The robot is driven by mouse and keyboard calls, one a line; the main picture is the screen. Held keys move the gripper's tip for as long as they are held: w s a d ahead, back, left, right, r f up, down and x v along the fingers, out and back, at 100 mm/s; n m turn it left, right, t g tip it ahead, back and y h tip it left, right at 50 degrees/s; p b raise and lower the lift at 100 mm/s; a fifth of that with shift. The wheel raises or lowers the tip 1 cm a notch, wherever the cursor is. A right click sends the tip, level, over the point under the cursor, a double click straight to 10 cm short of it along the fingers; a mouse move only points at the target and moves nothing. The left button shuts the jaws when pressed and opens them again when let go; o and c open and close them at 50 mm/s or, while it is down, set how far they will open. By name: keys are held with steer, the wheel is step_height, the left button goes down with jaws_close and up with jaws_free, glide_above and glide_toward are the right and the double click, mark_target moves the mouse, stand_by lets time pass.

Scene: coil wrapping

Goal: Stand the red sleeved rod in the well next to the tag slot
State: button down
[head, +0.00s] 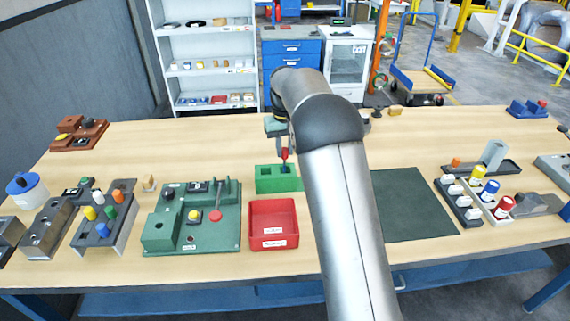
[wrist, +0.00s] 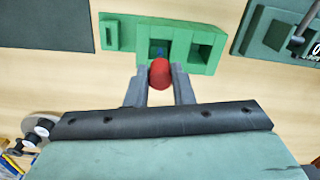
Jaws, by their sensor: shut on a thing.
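My gripper (wrist: 159,80) is shut on the red sleeved rod (wrist: 159,72), which is upright between the two fingers. In the head view the rod (head: 285,154) hangs below my gripper, with a dark blue lower end over the green block (head: 265,184). The green block in the wrist view (wrist: 182,29) has a narrow tag slot (wrist: 112,33) at its left and two square wells. The well next to the slot (wrist: 155,43) shows blue inside, in line with the rod. I cannot tell how deep the rod's lower end is. The other well (wrist: 203,45) looks empty.
A red tray (head: 274,232) stands in front of the green block. A green fixture board (head: 215,240) with a red knob is to the left. A dark green mat (head: 410,205) lies to the right, behind my arm. Racks with coloured pieces stand at both sides.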

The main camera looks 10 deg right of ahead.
mark_target(285, 158)
steer(key=shift+f, duration=2.55)
steer(key=c, duration=1.3)
jaws_free()
steer(key=shift+o, duration=0.2)
steer(key=shift+p, duration=0.3)
